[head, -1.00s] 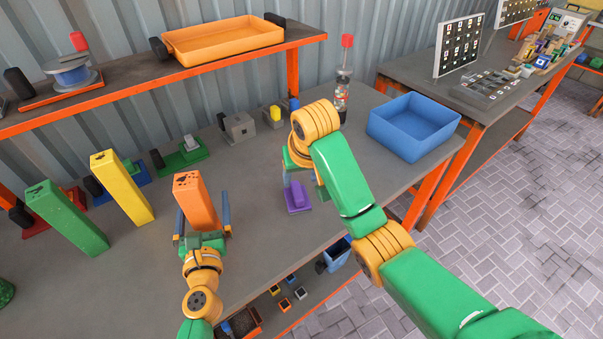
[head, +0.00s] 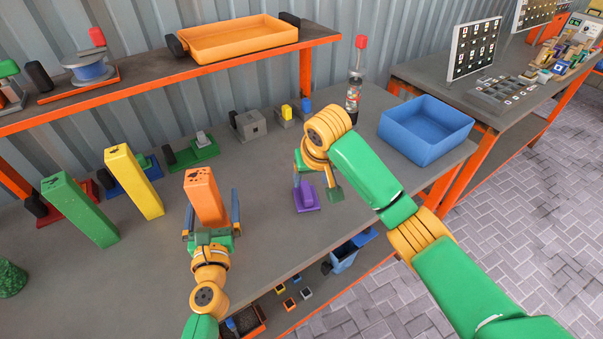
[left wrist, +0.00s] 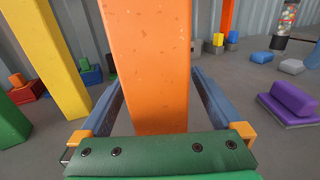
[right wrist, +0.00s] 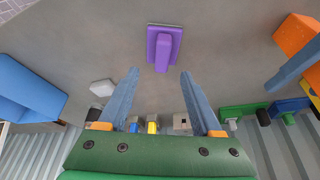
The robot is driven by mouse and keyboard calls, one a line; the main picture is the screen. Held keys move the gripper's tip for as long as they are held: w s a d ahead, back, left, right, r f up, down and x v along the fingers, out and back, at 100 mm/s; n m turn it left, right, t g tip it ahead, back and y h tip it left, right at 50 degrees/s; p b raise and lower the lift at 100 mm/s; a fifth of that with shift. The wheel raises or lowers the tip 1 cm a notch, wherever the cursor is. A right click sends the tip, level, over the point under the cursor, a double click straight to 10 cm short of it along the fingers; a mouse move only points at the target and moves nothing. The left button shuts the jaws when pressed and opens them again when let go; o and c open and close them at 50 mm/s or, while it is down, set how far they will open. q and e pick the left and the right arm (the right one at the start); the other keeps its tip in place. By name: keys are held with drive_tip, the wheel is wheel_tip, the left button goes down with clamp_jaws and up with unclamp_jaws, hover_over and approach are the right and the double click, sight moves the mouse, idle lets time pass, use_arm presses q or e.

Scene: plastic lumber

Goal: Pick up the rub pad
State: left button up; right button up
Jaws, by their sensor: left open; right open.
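The purple rub pad (head: 306,197), a flat base with a raised grip, lies on the grey workbench in the head view. It also shows at the top middle of the right wrist view (right wrist: 163,45) and at the right of the left wrist view (left wrist: 290,103). My right gripper (head: 316,186) is open and empty above the bench by the pad. In the right wrist view the pad lies beyond its fingertips, roughly in line with the gap between them. My left gripper (head: 211,208) is open, its fingers on either side of an upright orange post (head: 205,193).
Yellow (head: 134,182) and green (head: 80,210) posts stand at the left. A blue bin (head: 425,132) sits on the right end of the workbench (head: 265,225), near a bottle with a red top (head: 354,90). Small blocks line the back, below a shelf with an orange tray (head: 240,40).

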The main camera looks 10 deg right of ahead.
sight(307, 191)
drive_tip(key=x, duration=0.7)
drive_tip(key=shift+w+a+f, duration=0.15)
drive_tip(key=shift+a+f, duration=0.05)
drive_tip(key=shift+f, duration=0.1)
clamp_jaws()
